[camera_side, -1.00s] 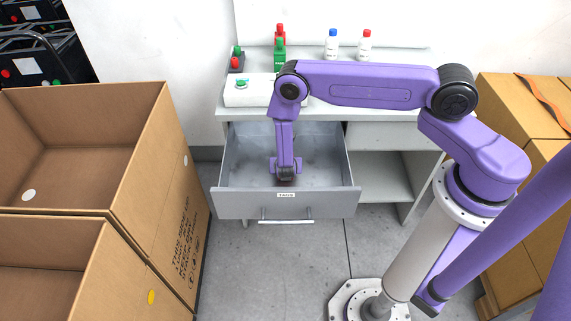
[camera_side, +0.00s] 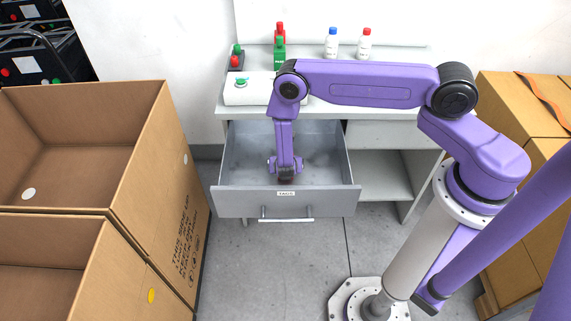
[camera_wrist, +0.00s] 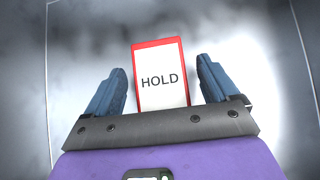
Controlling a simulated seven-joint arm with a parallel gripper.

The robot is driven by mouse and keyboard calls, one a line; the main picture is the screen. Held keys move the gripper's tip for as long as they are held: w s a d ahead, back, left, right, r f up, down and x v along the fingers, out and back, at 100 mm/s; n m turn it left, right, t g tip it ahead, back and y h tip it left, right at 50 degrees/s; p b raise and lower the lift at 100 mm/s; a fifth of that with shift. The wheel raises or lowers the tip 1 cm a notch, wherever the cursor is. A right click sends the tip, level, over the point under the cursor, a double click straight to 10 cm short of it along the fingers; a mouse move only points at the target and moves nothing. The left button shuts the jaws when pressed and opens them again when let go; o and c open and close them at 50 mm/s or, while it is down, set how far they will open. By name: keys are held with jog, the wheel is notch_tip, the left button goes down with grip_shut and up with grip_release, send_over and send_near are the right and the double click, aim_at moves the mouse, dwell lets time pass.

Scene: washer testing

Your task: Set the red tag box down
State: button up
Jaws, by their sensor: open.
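The red tag box (camera_wrist: 161,74) is a red-edged box with a white face marked HOLD. In the wrist view it lies on the drawer floor between my gripper's two blue fingers. My gripper (camera_wrist: 161,85) is open, with a gap between each finger and the box. In the side view my gripper (camera_side: 286,172) points down inside the open grey drawer (camera_side: 237,205), close behind its labelled front. The box cannot be made out in the side view, hidden by my gripper and the drawer front.
The drawer floor around the box is bare. Several bottles, red, green, blue-capped and red-capped, stand on the bench top (camera_side: 400,100), with a white device (camera_side: 245,92) at its left. Open cardboard boxes (camera_side: 150,200) stand to the left. An open shelf is right of the drawer.

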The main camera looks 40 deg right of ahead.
jog(key=v, duration=1.1)
jog(key=s+r+m+g, duration=0.1)
jog(key=s+r+m, duration=0.25)
jog(key=r, duration=0.65)
jog(key=s+r+m+g, duration=0.1)
jog(key=s+r+m, duration=0.3)
jog(key=r, duration=0.6)
jog(key=s+d+r+m+g+y, duration=0.1)
jog(key=s+r+m+g+y, duration=0.1)
jog(key=s+r, duration=0.4)
jog(key=s+d+r+m+g+y, duration=0.1)
jog(key=s+r+m+y, duration=0.3)
jog(key=s, duration=0.9)
jog(key=shift+s+d+r+m+g+y, duration=0.15)
jog(key=shift+s+r+m+g+y, duration=0.4)
jog(key=shift+r, duration=0.4)
jog(key=shift+w, duration=0.2)
